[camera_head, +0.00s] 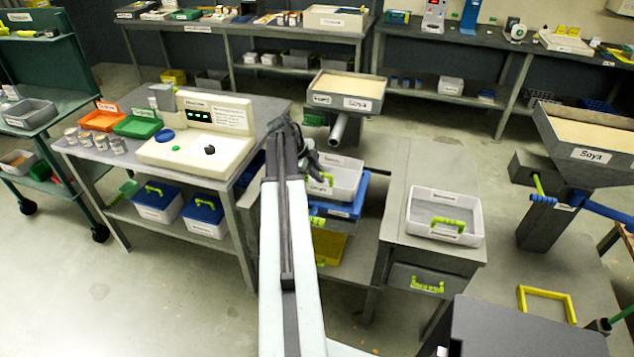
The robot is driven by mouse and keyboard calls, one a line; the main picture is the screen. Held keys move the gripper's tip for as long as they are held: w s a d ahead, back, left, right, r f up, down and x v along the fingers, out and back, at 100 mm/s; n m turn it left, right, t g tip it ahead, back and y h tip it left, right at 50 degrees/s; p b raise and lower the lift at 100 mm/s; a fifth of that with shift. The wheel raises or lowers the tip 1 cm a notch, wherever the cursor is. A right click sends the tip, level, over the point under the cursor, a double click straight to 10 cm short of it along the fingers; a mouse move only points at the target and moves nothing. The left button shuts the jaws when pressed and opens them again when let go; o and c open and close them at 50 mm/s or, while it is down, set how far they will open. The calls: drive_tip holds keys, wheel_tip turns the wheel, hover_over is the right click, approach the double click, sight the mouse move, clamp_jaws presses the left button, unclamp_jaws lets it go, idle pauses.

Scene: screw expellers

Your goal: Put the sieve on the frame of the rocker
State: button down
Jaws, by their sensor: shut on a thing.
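A light grey, shallow box with a green handle (342,180), which looks like the sieve, is at the tip of my arm. My gripper (315,172) is shut at its handle side; the fingertips are small and partly hidden by the arm. Directly below it is a blue frame-like body (346,207) with a white label, which looks like the rocker's frame. I cannot tell whether the sieve touches the blue frame or hangs just above it. A yellow part (330,246) shows lower down, under the blue frame.
A grey tray with a green handle (422,228) stands on the cabinet at right. At left a table holds a cream control unit (185,155). A yellow frame (546,292) lies at lower right.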

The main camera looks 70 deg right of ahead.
wheel_tip(320, 180, down, 4)
drive_tip(key=b, duration=0.2)
drive_tip(key=shift+s+r+b, duration=0.15)
drive_tip(key=shift+r+b, duration=0.1)
drive_tip(key=shift+b, duration=0.1)
drive_tip(key=shift+w+r, duration=0.2)
drive_tip(key=shift+w, duration=0.05)
drive_tip(key=shift+f, duration=0.2)
drive_tip(key=c, duration=1.4)
unclamp_jaws()
drive_tip(key=shift+r, duration=0.1)
drive_tip(key=shift+r+p, duration=0.2)
drive_tip(key=shift+p, duration=0.1)
drive_tip(key=p+v, duration=1)
drive_tip(key=v, duration=0.1)
drive_tip(key=shift+a+r, duration=0.2)
drive_tip(key=shift+r, duration=0.1)
